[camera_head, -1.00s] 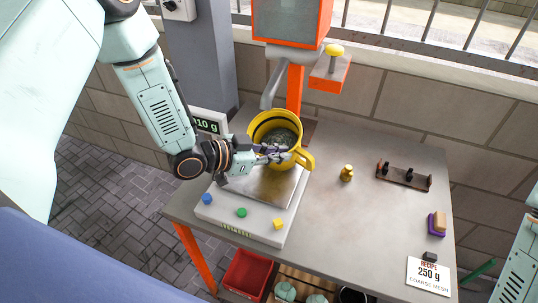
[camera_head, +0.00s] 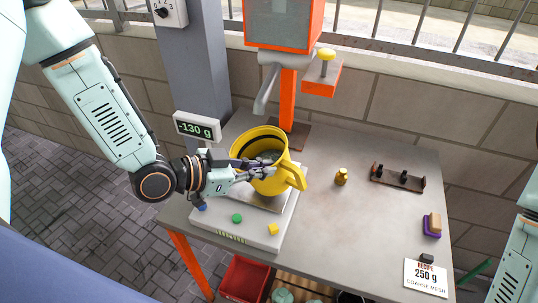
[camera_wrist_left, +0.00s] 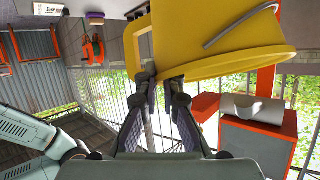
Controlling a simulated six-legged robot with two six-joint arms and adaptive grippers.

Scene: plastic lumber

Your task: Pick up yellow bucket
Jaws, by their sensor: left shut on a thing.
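The yellow bucket (camera_head: 280,182) holds some grey material and is over the scale (camera_head: 232,229) on the table. My left gripper (camera_head: 262,172) is shut on the bucket at its rim, reaching in from the left. In the left wrist view the yellow bucket (camera_wrist_left: 225,45) fills the upper part, with the fingertips (camera_wrist_left: 160,80) on its edge and its handle to the left. The display (camera_head: 197,127) reads -130 g. Only part of my right arm shows at the right edge, and its gripper is out of view.
An orange machine with a spout (camera_head: 268,88) stands behind the bucket. A small brass weight (camera_head: 341,177), a dark rack (camera_head: 397,178), a purple and tan block (camera_head: 432,225) and a recipe card (camera_head: 426,278) are on the right. The table's middle right is mostly clear.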

